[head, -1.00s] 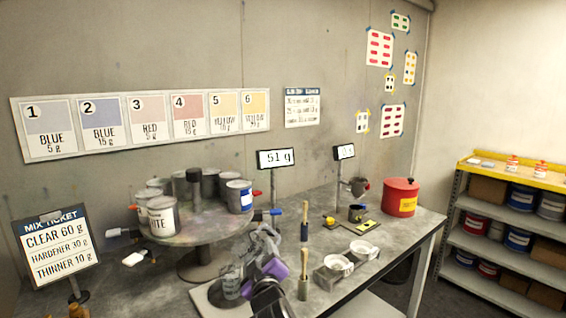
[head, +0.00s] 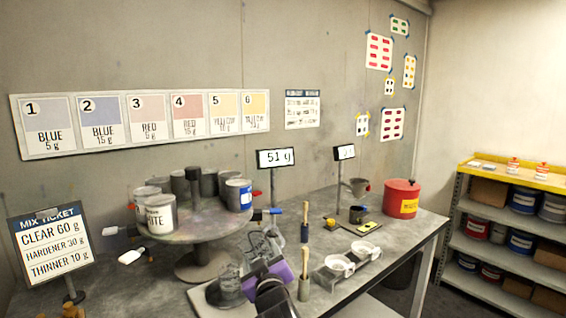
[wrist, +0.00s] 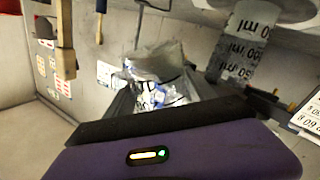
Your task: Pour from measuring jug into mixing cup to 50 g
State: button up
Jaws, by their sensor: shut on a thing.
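My gripper (head: 264,262) has purple parts and is shut on the clear measuring jug (head: 262,243). The jug is held tilted, above and to the right of the mixing cup (head: 228,286). In the wrist view the jug (wrist: 158,78) shows just beyond my gripper's dark jaw edge. The mixing cup looks grey and see-through and stands on the pale plate of a scale (head: 203,300). Its ml marks show upside down in the wrist view (wrist: 240,48). The scale's display (head: 275,157) reads 51 g. The liquid levels cannot be made out.
A round turntable (head: 199,223) with several paint cans stands behind at left. A mix ticket (head: 53,238) stands at far left. Upright brushes (head: 304,288) and a holder with two white cups (head: 340,266) are close on the right. A red pot (head: 401,198) is at back right.

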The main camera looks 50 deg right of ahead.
jog(key=shift+s+d+f+m+b, duration=0.15)
jog(key=shift+f+m+b, duration=0.4)
jog(key=shift+m+b, duration=0.75)
jog(key=shift+r, duration=0.1)
jog(key=s+d+r+m+p, duration=0.2)
jog(key=s+d+r+p, duration=0.1)
jog(key=s+d+r, duration=0.1)
jog(key=shift+s+m+t, duration=0.2)
jog(key=shift+m+t, duration=0.1)
dwell(0.8)
